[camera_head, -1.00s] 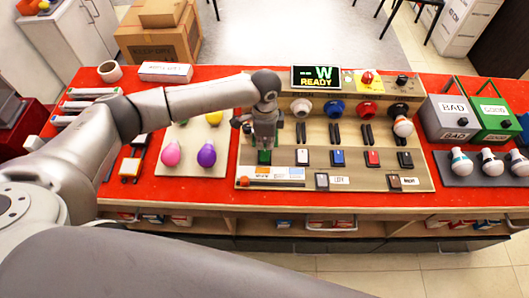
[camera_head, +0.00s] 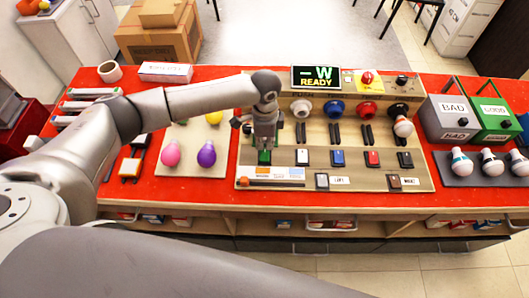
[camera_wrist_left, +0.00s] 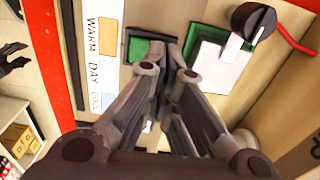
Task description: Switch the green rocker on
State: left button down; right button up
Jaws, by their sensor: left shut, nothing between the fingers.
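The green rocker (camera_head: 264,157) sits at the left end of the rocker row on the wooden test panel (camera_head: 420,182). My left gripper (camera_head: 264,146) is shut and empty, pointing down right over it and partly covering it. In the left wrist view, the green rocker (camera_wrist_left: 138,48) shows in a dark frame beside the shut fingertips (camera_wrist_left: 165,45). I cannot tell whether the tips touch it, or which way it is tipped. The display (camera_head: 316,77) reads "-W READY". My right gripper is not in view.
White (camera_head: 302,157), blue (camera_head: 337,158), red (camera_head: 373,158) and black rockers lie to the right. Coloured sockets stand behind them. A tray of bulbs (camera_head: 165,130) lies left; BAD (camera_head: 453,117) and GOOD (camera_head: 493,119) boxes stand right. In the wrist view, a black knob (camera_wrist_left: 253,20) is close by.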

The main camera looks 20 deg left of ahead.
aim_at(265, 150)
pick_arm(q)
jog(key=shift+f+b, duration=0.5)
jog(key=shift+f, duration=0.7)
dwell(0.3)
jog(key=shift+r, duration=0.15)
notch_tip(265, 150, up, 7)
jog(key=p, duration=0.7)
jog(key=shift+p, duration=0.4)
